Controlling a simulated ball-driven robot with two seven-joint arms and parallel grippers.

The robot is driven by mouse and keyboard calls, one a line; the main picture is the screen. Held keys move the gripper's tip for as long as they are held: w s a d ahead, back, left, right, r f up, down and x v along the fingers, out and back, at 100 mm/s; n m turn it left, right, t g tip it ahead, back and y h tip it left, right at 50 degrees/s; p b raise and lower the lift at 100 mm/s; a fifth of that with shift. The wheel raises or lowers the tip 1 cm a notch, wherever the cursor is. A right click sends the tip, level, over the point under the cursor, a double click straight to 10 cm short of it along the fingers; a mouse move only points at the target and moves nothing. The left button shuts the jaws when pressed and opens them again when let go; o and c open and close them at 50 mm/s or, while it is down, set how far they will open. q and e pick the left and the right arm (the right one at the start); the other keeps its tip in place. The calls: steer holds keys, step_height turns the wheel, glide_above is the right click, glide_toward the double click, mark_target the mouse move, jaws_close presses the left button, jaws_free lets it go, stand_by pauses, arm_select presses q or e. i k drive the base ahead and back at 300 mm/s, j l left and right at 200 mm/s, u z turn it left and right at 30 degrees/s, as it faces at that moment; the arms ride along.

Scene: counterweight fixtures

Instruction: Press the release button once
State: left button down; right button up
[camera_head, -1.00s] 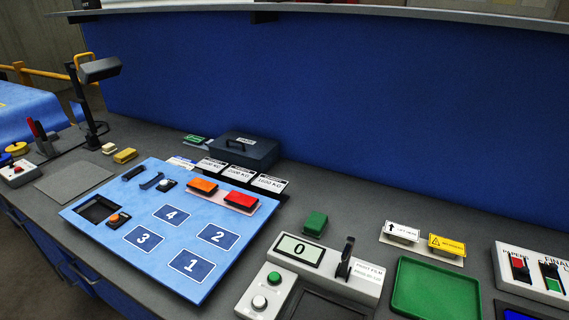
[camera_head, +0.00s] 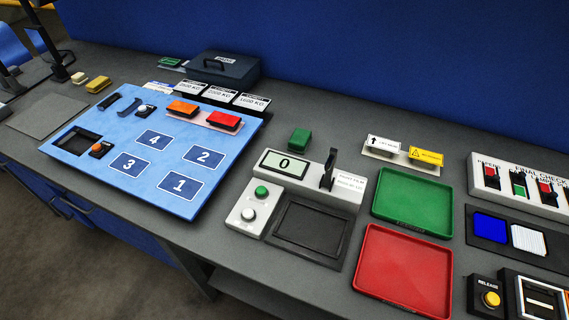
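The release button (camera_head: 490,299) is a round yellow button on a small dark box labelled RELEASE, at the lower right of the head view. It stands just right of the red tray, beside a dark-framed device. Nothing covers the button. Neither of my grippers shows in the view, so their state is hidden.
A red tray (camera_head: 404,272) and a green tray (camera_head: 413,203) lie left of the button. A scale unit (camera_head: 298,166) with a display reading 0 stands mid-counter. A blue numbered board (camera_head: 150,182) fills the left. A white switch panel (camera_head: 520,181) is at the right.

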mark_target(492, 298)
steer(key=z, duration=0.45)
steer(key=l+z, duration=0.15)
steer(key=z, duration=0.25)
steer(key=k+l+z, duration=0.1)
steer(key=z, duration=0.8)
